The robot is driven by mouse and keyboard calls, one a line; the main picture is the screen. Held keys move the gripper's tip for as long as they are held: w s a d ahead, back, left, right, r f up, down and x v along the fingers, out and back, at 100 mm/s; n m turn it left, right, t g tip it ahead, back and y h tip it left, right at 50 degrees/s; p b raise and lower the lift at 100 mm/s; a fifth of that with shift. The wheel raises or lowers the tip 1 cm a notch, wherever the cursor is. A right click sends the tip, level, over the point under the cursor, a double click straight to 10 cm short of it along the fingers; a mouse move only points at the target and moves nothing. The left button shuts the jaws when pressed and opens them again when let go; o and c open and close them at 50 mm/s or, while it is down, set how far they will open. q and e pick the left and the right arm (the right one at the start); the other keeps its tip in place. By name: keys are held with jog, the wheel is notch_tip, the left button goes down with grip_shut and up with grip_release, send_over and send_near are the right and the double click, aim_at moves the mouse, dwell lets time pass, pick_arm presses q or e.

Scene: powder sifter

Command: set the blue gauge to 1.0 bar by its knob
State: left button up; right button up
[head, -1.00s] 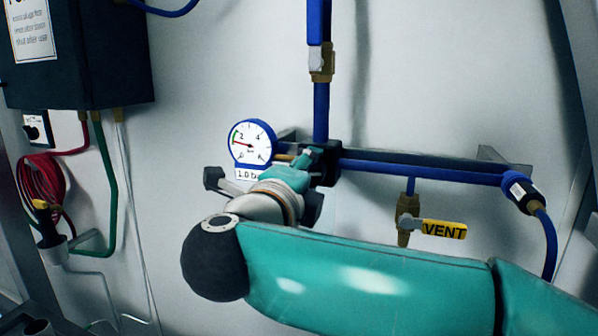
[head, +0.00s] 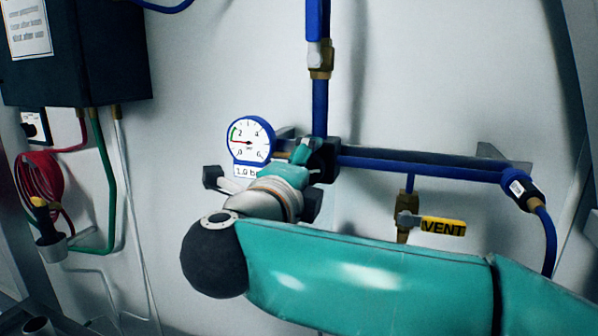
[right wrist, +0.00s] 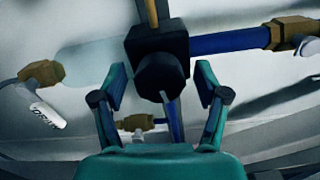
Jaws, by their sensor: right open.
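The blue-rimmed gauge (head: 250,138) is on the wall pipework in the head view. Its red needle points left, below the 2 mark, near a green mark; the exact reading is too small to tell. A white label (head: 247,171) reading 1.0 b… hangs under it, partly covered by my right gripper. The dark round knob (right wrist: 161,76) sticks out of the black regulator block (right wrist: 158,43) in the right wrist view. My right gripper (right wrist: 160,88) is open, with one finger on each side of the knob and visible gaps between. In the head view the gripper (head: 298,160) largely hides the knob.
A blue pipe (head: 425,168) runs right from the regulator. The yellow VENT handle (head: 442,227) hangs below it, above my right arm. A vertical blue pipe (head: 320,108) rises above the regulator. A dark box (head: 75,60) and red hose coil (head: 42,178) are at left.

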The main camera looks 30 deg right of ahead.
jog(key=v, duration=1.2)
jog(key=shift+f, duration=0.1)
